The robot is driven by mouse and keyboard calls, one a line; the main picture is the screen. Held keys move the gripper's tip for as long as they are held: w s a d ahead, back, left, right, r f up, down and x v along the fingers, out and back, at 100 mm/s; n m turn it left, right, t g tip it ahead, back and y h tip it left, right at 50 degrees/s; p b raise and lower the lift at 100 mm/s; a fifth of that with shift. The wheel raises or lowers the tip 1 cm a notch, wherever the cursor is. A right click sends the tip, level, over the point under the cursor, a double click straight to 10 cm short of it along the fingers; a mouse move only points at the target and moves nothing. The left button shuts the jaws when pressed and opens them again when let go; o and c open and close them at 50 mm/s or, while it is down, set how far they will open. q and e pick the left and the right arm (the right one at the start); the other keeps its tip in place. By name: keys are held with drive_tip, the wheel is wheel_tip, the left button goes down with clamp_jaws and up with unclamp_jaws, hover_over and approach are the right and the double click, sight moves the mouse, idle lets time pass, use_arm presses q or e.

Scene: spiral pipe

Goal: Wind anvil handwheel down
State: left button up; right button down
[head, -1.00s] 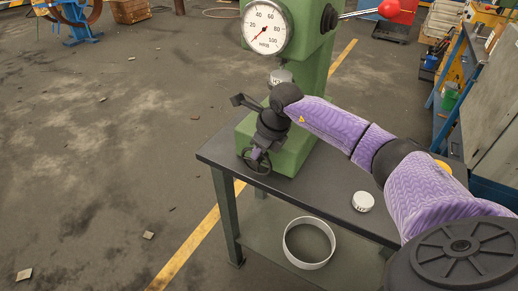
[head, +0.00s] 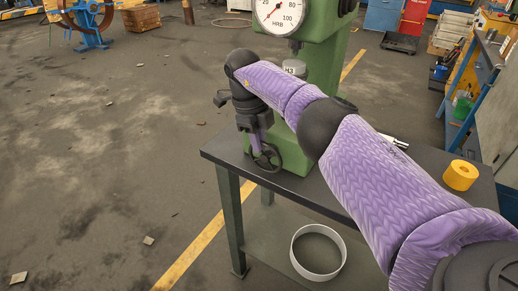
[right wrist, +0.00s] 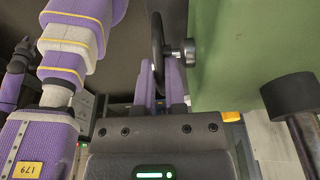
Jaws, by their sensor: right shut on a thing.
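The green hardness tester (head: 318,60) stands on the dark table, with its dial at the top. A block marked M3 (head: 294,67) sits on the anvil below the tester head. The dark anvil handwheel (head: 274,160) is low on the tester's left side. My right gripper (head: 260,148) points down at it and is shut on its rim. In the right wrist view the wheel (right wrist: 157,40) shows edge-on, with its rim between the purple fingers (right wrist: 160,85). My arm hides part of the tester's base. My left gripper is not in view.
A white hoop (head: 318,252) is on the lower shelf. In the right wrist view the green tester body (right wrist: 245,50) is close on the right.

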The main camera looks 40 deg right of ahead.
idle(0.3)
drive_tip(key=c, duration=0.7)
unclamp_jaws()
